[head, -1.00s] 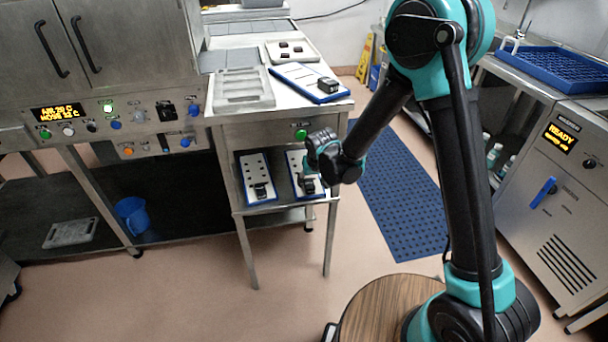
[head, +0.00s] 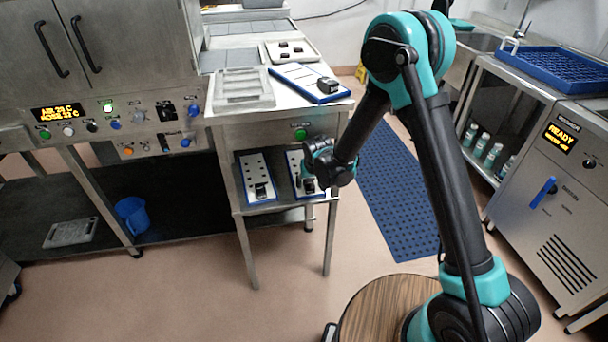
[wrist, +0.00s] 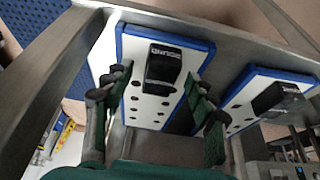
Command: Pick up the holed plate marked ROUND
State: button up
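A white holed plate with a blue edge lies on the lower shelf, on the right in the head view (head: 294,161) and in the middle of the wrist view (wrist: 150,104). A black block on it (wrist: 161,66) bears upside-down white lettering that looks like ROUND. A second similar plate, at left in the head view (head: 252,168) and at right in the wrist view (wrist: 238,107), carries a black block with unreadable lettering. My gripper (wrist: 158,86) is open and empty, its green-padded fingers on either side of the middle plate. Contact cannot be told. In the head view my wrist partly hides this plate.
The steel table (head: 236,122) above the shelf holds a grey tray (head: 243,88), a blue-edged white board (head: 296,79) with a black block, and a pale tray (head: 308,56). Table legs flank the shelf. A blue floor mat (head: 395,190) lies to the right.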

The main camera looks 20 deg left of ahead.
grip_shut()
jog(key=shift+r, duration=0.15)
dwell(0.4)
